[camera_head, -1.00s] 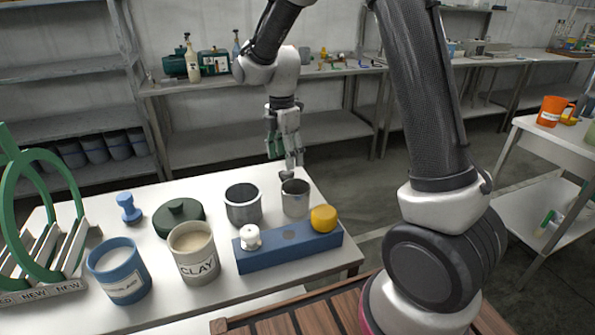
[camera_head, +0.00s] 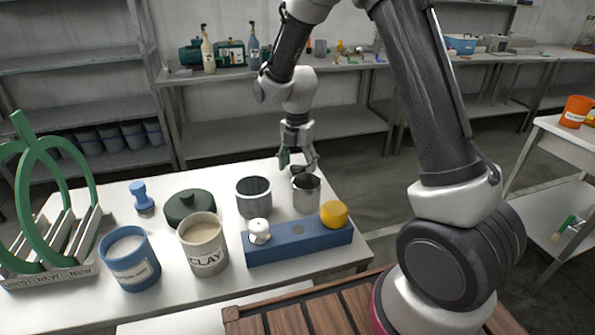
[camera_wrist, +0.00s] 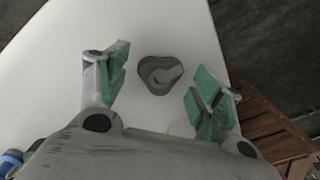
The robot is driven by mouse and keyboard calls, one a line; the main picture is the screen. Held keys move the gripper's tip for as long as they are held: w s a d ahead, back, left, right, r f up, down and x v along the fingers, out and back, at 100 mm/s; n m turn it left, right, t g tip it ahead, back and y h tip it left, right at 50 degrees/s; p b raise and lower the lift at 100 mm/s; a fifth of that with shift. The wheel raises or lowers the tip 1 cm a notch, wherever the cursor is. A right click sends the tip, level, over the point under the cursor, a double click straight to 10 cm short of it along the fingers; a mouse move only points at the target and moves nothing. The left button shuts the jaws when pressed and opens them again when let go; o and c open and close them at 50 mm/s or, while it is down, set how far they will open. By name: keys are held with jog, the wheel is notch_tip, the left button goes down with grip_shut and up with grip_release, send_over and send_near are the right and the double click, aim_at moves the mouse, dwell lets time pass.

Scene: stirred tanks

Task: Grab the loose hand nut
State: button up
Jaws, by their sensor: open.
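The gripper is open and empty. There the nut is hard to make out among the fingers and the cup.
Near the gripper stand a grey pot (camera_head: 254,199) with a dark top and a blue block (camera_head: 290,249) with white and yellow knobs. A CLAY pot (camera_head: 203,246), a blue pot (camera_head: 129,260) and a green lid (camera_head: 189,211) stand left. The table's right edge is close.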

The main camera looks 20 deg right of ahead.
jog(key=shift+f, duration=0.25)
jog(key=c, duration=1.1)
